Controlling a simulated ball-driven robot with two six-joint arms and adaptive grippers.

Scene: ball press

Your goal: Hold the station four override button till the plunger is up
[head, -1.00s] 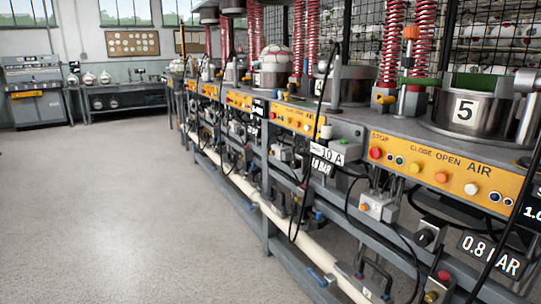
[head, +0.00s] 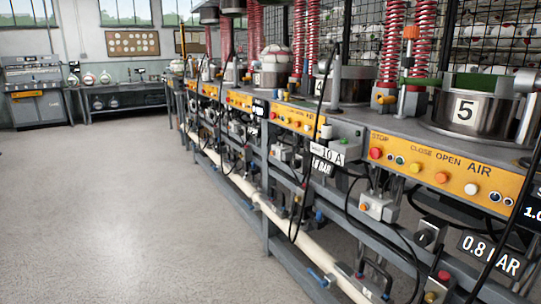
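The station four pot (head: 347,88) is a metal cylinder with a partly hidden "4" label, on the grey bench right of centre. A yellow control panel (head: 293,117) with several small coloured buttons runs along the bench front near it. I cannot tell which button is the override. Red coil springs (head: 299,40) rise near the station four pot; the plunger itself is not clearly visible, so its height cannot be told. A grey box (head: 345,133) with a "10 A" label stands at the bench edge. Neither of my grippers is in view.
The station five pot (head: 480,112) and its yellow panel (head: 445,165) are nearest, at right, above a "0.8 BAR" display (head: 490,253). Black cables and a cream pipe (head: 285,222) run below the bench. The grey floor (head: 110,210) at left is clear.

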